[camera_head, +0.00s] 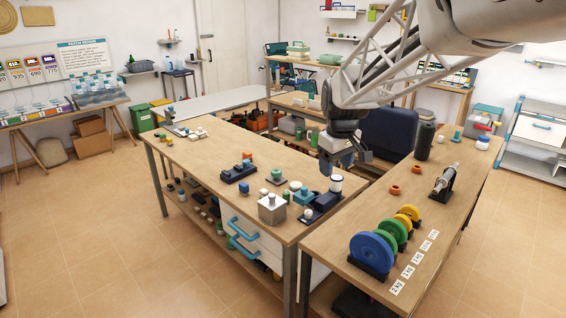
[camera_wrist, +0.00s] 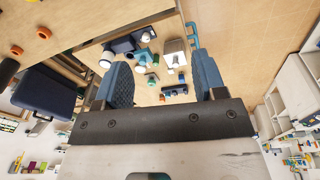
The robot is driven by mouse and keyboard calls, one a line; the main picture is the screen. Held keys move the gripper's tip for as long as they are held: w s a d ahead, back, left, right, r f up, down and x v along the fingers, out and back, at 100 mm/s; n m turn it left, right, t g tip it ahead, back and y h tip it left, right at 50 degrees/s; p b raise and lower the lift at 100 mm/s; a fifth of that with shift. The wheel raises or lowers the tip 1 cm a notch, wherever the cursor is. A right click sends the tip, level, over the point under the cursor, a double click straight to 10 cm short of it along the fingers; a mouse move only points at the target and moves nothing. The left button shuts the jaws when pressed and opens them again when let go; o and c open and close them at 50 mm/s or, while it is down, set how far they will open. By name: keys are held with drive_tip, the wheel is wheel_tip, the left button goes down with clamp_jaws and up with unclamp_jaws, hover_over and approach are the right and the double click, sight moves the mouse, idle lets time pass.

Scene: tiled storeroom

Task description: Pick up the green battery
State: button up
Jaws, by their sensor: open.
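Several small green pieces stand on the wooden workbench (camera_head: 200,152); I cannot tell for sure which is the battery. One is a small green cylinder (camera_head: 286,195) behind the metal box, and another green piece (camera_head: 276,174) sits farther back. In the wrist view a green piece (camera_wrist: 152,79) shows between the fingers. My gripper (camera_head: 346,168) is open and empty, above the right end of the bench, up and to the right of these pieces. In the wrist view its two blue-grey fingers (camera_wrist: 160,58) are spread wide, with the bench items beyond them.
A metal box (camera_head: 271,209), a white-topped dark jar (camera_head: 336,183) and a dark blue device (camera_head: 238,172) crowd the bench. A second table holds coloured discs (camera_head: 371,253), orange rings (camera_head: 394,190) and a black bottle (camera_head: 425,140). Bare wood lies at the bench's left middle.

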drive_tip(key=w+a+f+n, duration=0.1)
drive_tip(key=w+f, duration=0.1)
drive_tip(key=w, duration=0.4)
drive_tip(key=w+a+f+n, duration=0.1)
drive_tip(key=w+a+f, duration=0.15)
drive_tip(key=w, duration=0.45)
drive_tip(key=n+g, duration=0.1)
drive_tip(key=n, duration=0.6)
hover_over(286, 192)
drive_tip(key=f, duration=2.2)
drive_tip(key=shift+s+d+f, duration=0.15)
drive_tip(key=shift+d+f, duration=0.1)
drive_tip(key=shift+a+f, duration=0.1)
drive_tip(key=shift+f, duration=0.1)
drive_tip(key=shift+f, duration=0.1)
drive_tip(key=shift+f, duration=1.2)
drive_tip(key=shift+f, duration=0.1)
drive_tip(key=shift+a+f, duration=0.15)
drive_tip(key=shift+f, duration=2.4)
